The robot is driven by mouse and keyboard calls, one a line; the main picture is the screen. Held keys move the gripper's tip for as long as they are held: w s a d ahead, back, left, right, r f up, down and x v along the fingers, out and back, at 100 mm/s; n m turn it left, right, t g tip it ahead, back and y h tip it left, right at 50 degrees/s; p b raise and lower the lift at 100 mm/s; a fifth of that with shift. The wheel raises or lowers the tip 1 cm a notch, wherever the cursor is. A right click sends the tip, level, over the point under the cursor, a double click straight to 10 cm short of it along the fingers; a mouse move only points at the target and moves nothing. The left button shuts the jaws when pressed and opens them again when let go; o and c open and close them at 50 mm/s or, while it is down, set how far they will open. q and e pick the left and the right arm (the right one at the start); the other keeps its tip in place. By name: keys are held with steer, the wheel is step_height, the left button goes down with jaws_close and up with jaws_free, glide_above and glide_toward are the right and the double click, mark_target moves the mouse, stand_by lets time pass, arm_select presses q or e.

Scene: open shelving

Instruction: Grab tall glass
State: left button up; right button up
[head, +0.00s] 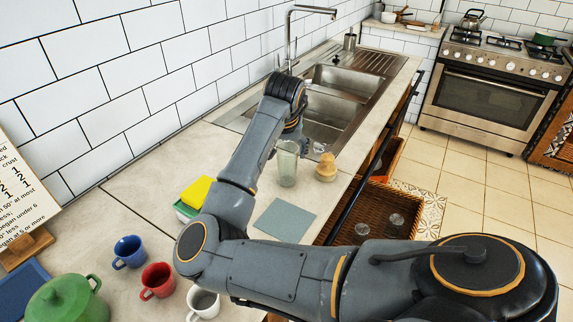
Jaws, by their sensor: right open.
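The tall glass (287,168), pale green and see-through, stands upright on the counter just in front of the sink. My right arm comes in from the right, bends at the left and reaches up towards the sink. My right gripper (294,135) is open, close to the top of the glass. The wrist and the glass rim overlap in the picture, so I cannot tell whether the fingers are around the rim or touch it. The fingers are partly hidden. My left gripper is not in view.
A wooden-topped item (326,167) stands close right of the glass. A yellow sponge (196,191) and a grey-blue cloth (285,218) lie nearer. Blue (130,252), red (158,281) and white (203,303) mugs and a green pot (68,302) stand at front left. The sink (338,82) lies behind.

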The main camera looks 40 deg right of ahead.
mark_target(287, 163)
steer(key=x, duration=0.3)
steer(key=p+x, duration=0.1)
steer(key=x, duration=0.2)
steer(key=shift+s+d+f, duration=0.1)
steer(key=shift+d+f, duration=0.2)
steer(key=shift+f, duration=0.1)
steer(key=shift+d+f, duration=0.1)
steer(key=shift+f, duration=0.15)
steer(key=shift+c, duration=0.5)
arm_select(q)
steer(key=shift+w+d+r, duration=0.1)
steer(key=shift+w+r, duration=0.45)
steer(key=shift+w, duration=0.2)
arm_select(e)
steer(key=c, duration=1.4)
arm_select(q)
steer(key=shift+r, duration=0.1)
